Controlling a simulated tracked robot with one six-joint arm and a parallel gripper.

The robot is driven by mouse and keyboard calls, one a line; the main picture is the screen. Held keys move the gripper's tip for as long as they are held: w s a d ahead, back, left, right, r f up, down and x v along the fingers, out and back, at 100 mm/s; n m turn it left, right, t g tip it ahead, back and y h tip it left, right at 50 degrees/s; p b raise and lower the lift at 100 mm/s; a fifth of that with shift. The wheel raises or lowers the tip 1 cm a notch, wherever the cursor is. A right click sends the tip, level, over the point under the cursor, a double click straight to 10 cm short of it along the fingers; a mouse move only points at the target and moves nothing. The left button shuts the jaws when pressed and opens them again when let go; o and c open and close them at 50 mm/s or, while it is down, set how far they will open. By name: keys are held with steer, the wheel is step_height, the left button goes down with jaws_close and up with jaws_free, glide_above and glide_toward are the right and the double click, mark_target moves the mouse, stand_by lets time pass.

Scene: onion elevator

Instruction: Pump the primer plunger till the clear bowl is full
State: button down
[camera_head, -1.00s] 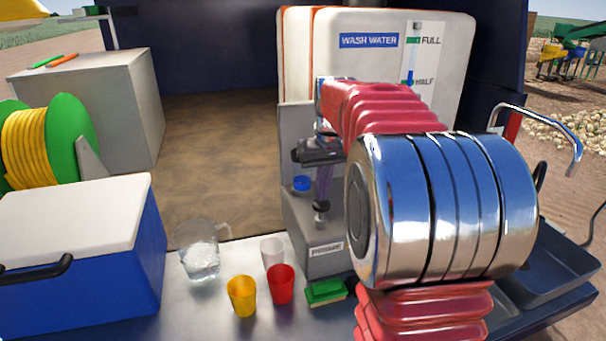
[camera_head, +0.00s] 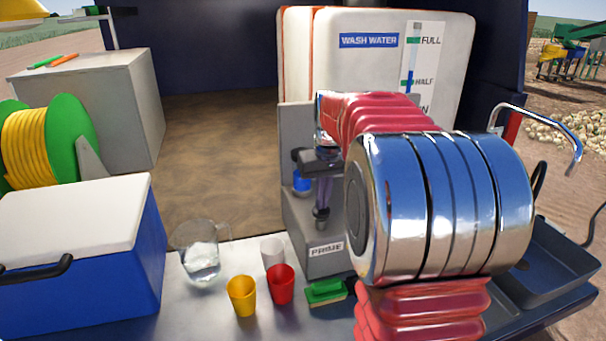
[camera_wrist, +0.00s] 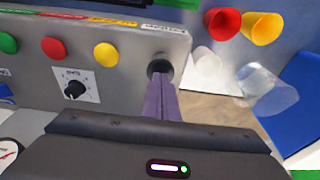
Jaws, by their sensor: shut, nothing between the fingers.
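The primer plunger, a small post with a dark round knob (camera_head: 321,212), stands on the grey housing above the PRIME label (camera_head: 327,249). Its knob shows end-on in the wrist view (camera_wrist: 160,68). My gripper (camera_head: 321,203) is shut and empty, its purple fingers pointing down onto the knob. In the wrist view the fingertips (camera_wrist: 162,77) meet the knob's edge and appear to touch it. The small clear bowl (camera_head: 302,181) hangs left of my gripper under a dark cap. Blue liquid shows in it; its upper part is hard to make out.
The wash water tank (camera_head: 385,75) is behind. Coloured buttons (camera_wrist: 105,54) and a dial (camera_wrist: 75,90) line the panel.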

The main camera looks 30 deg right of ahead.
steer(key=shift+f, duration=0.35)
steer(key=shift+r, duration=1.85)
steer(key=shift+f, duration=0.2)
